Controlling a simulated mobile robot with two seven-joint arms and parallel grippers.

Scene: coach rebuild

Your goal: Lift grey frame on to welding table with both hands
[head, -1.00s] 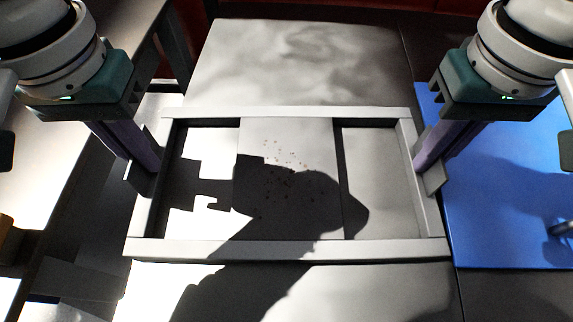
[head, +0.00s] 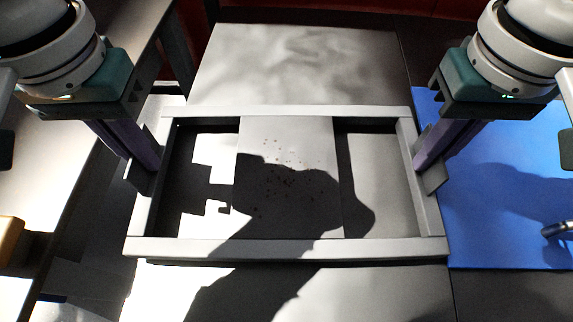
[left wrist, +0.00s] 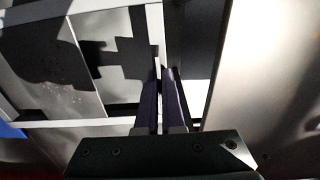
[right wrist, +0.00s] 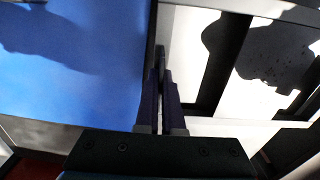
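The grey frame (head: 290,248) is a flat rectangle of pale bars with a wider, dotted plate across its middle, seen from above in the head view. My left gripper (head: 143,175) is closed on its left bar, and my right gripper (head: 432,175) on its right bar. The left wrist view shows the left fingers (left wrist: 161,85) close around the bar. The right wrist view shows the right fingers (right wrist: 162,85) likewise. The frame looks level, above the surfaces below it. I cannot tell which surface is the welding table.
A pale grey panel (head: 300,65) lies beyond the frame. A blue surface (head: 500,215) with a metal tool (head: 557,229) is at the right. A bench (head: 50,170) with an orange object (head: 9,240) is at the left. Dark shadows fall across the middle.

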